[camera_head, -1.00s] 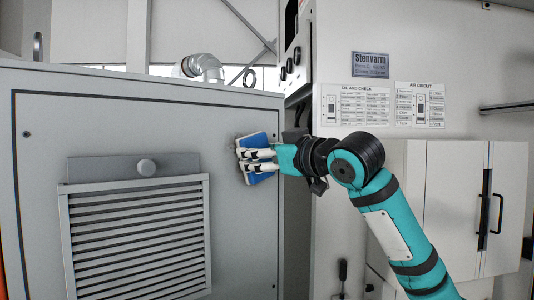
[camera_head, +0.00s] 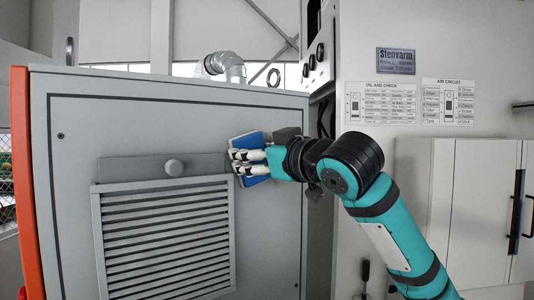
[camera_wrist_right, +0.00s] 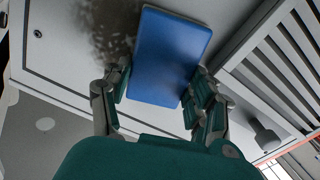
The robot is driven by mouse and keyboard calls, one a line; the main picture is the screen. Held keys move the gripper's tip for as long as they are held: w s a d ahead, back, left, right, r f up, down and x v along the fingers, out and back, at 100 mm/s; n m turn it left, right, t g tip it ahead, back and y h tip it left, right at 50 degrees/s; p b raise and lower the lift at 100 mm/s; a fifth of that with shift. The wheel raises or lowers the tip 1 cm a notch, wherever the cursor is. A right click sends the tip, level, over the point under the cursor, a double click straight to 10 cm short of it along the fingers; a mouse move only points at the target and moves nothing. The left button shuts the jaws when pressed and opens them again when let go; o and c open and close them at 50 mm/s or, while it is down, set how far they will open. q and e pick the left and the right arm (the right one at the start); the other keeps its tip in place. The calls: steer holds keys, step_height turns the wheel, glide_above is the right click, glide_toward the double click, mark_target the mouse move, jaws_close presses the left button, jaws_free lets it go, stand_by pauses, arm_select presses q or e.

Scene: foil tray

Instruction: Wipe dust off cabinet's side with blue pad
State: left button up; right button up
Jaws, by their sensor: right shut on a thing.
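The blue pad (camera_head: 247,140) is in front of the cabinet's grey side panel (camera_head: 120,122), above and right of the louvred vent. My right gripper (camera_head: 240,163) is shut on the pad, its white fingers across the pad's face. The right wrist view shows the pad (camera_wrist_right: 170,55) between the fingers of the right gripper (camera_wrist_right: 158,86), its broad face close to the panel. Whether it touches the panel is hard to tell. A dark speckled dust patch (camera_wrist_right: 112,32) lies on the panel beside the pad. In the head view this patch is hidden. My left gripper is not in view.
An orange edge (camera_head: 30,180) bounds the cabinet at left. A white cabinet with black handles (camera_head: 470,205) stands at right.

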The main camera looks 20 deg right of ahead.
steer(key=shift+a+r+p, duration=0.25)
steer(key=shift+r+p, duration=0.85)
steer(key=shift+r, duration=0.1)
steer(key=w+d+p, duration=0.3)
steer(key=d, duration=0.8)
steer(key=shift+w+d, duration=0.2)
steer(key=shift+f, duration=0.15)
steer(key=shift+b+v, duration=1)
steer(key=shift+v, duration=1.9)
steer(key=shift+a, duration=0.15)
